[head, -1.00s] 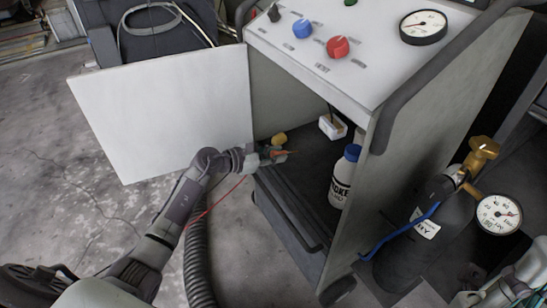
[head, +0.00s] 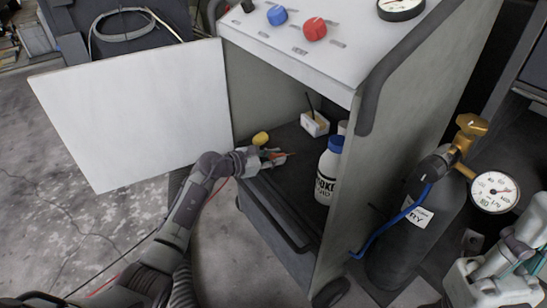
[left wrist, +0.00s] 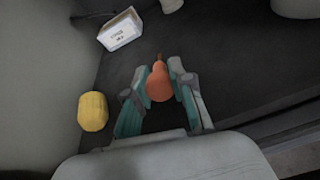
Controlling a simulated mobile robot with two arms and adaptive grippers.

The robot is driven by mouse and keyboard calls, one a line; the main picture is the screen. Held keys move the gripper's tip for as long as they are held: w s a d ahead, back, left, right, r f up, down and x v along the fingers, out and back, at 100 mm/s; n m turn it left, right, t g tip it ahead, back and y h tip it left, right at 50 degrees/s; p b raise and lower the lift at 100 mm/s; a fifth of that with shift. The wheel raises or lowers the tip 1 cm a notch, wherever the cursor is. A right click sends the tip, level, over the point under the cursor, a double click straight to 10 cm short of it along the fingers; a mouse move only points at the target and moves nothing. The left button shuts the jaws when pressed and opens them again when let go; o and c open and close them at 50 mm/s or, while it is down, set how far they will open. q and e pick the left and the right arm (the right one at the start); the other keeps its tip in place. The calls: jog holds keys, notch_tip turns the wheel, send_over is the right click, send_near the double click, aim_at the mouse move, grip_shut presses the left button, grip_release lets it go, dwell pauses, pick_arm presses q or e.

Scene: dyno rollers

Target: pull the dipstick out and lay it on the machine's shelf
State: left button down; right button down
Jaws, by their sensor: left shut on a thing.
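My left gripper (head: 272,158) is at the front left of the machine's open compartment, just above its dark shelf (head: 290,178). It is shut on an orange pear-shaped grip, which I take to be the dipstick (left wrist: 159,80); a thin orange piece points right from the fingertips in the head view (head: 286,155). In the left wrist view the teal-padded fingers are on both sides of the grip. The rod is hidden or too small to tell. A grey gripper, seemingly my right one (head: 515,250), is at the lower right, partly cut off, its jaws unclear.
A yellow rounded thing (head: 261,138) stands beside my left gripper. A white box (head: 315,124) and a blue-capped bottle (head: 327,175) stand farther right on the shelf. The open white door (head: 135,115) is at left. A dark cylinder with a gauge (head: 494,192) stands at right.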

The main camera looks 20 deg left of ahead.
pick_arm(q)
jog(key=c, duration=0.9)
grip_release()
jog(key=v, duration=1.2)
